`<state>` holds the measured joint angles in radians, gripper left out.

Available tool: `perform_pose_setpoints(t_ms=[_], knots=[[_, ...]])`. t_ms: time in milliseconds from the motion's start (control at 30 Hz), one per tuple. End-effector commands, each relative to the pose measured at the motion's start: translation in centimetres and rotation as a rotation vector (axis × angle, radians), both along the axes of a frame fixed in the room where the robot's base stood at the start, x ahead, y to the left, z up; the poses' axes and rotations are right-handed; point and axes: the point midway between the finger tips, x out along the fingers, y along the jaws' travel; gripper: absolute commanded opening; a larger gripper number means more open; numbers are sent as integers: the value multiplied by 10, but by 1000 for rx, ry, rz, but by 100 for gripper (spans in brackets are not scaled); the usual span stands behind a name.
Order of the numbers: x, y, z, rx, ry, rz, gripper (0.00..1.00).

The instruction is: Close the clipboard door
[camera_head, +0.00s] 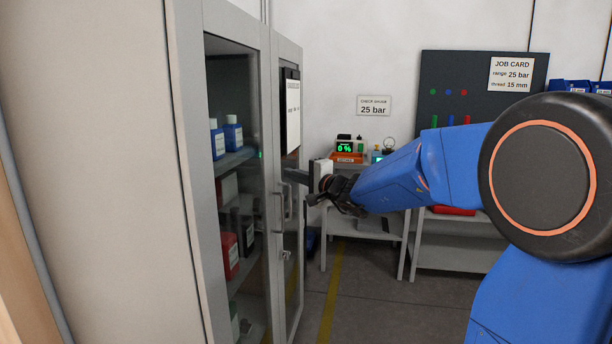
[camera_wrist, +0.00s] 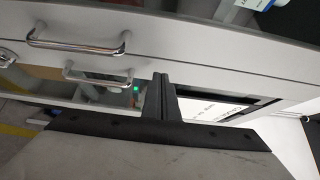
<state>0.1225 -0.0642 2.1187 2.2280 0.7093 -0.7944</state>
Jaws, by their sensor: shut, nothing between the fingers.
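The clipboard door (camera_head: 296,230) is the right-hand glazed door of the tall grey cabinet, with a clipboard (camera_head: 292,112) on its upper part. It looks nearly in line with the left door (camera_head: 250,270); I cannot tell whether a small gap is left. Its bar handle (camera_head: 289,203) stands beside the left door's handle (camera_head: 279,208). My gripper (camera_head: 290,175) is shut and empty, its fingers pointing at the door at about the clipboard's lower edge. In the wrist view, the shut fingers (camera_wrist: 160,95) overlap the door between handle and clipboard sheet (camera_wrist: 218,108). Contact is unclear.
Blue bottles (camera_head: 226,138) and a red container (camera_head: 230,255) stand on the shelves behind the left door's glass. A small table (camera_head: 345,218) with instruments stands beyond the cabinet, and a bench (camera_head: 460,247) to its right. Floor shows between them and the cabinet.

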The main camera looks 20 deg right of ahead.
Motion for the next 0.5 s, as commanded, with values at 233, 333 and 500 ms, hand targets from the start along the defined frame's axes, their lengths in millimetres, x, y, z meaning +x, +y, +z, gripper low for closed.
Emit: perform_pose_setpoints(t_ms=[233, 333, 500], knots=[[5, 13, 0, 0, 0, 0, 0], [6, 14, 0, 0, 0, 0, 0], [6, 14, 0, 0, -1, 0, 0]])
